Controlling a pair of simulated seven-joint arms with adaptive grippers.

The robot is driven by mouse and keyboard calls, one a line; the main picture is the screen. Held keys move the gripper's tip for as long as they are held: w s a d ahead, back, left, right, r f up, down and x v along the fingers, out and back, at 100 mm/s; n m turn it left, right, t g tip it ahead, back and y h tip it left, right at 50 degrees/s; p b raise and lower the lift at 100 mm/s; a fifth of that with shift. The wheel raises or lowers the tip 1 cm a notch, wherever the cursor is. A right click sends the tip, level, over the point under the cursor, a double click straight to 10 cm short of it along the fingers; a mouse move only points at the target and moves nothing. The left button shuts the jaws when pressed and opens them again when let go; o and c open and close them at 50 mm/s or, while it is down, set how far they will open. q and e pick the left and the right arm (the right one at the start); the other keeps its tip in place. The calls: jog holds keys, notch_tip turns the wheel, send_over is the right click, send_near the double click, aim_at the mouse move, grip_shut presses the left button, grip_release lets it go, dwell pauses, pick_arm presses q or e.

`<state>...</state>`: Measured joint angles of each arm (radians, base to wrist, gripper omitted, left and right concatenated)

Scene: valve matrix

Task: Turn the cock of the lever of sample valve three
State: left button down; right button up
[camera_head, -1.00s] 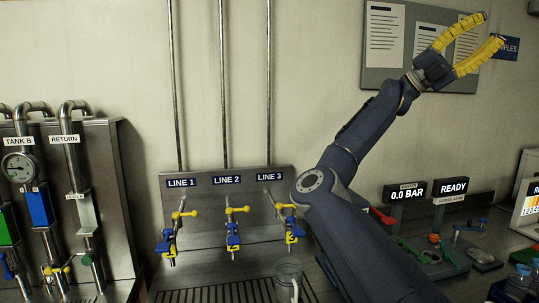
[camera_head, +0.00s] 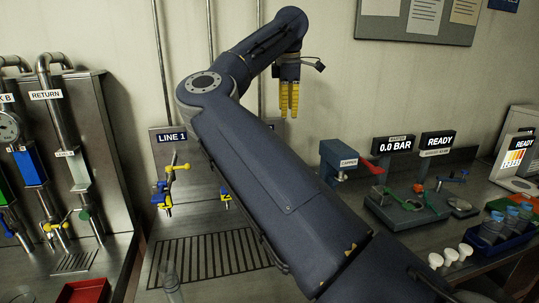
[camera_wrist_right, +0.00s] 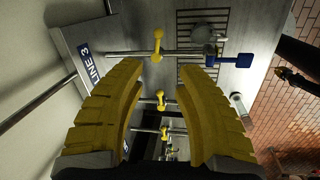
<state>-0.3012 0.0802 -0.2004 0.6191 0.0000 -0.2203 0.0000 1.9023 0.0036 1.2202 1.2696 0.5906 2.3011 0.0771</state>
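Sample valve three is hidden behind my right arm in the head view. In the right wrist view the LINE 3 label (camera_wrist_right: 90,65) is at upper left, and the nearest valve has a yellow cock (camera_wrist_right: 157,45) on a steel pipe and a blue lever (camera_wrist_right: 235,60). My right gripper (camera_head: 289,108) points down, high in front of the wall. Its yellow fingers are spread wide in the wrist view (camera_wrist_right: 162,70), empty, with the cock showing just beyond the fingertips, apart from them. A dark shape with a yellow tip (camera_wrist_right: 287,76) at right may be my left gripper.
Line 1's valve (camera_head: 167,187) stands left of my arm, and part of line 2's valve (camera_head: 225,197) shows beside the arm. A slotted drain grate (camera_head: 215,252) lies below. A capper (camera_head: 345,162) and a 0.0 BAR display (camera_head: 395,145) stand to the right.

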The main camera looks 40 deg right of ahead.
jog(key=w+f, duration=0.1)
jog(key=f, duration=0.4)
jog(key=w+d+f, duration=0.1)
jog(key=f, duration=0.5)
jog(key=w+f, duration=0.1)
jog(key=f, duration=0.5)
jog(key=shift+w+d, duration=0.15)
jog(key=shift+d, duration=0.2)
grip_shut()
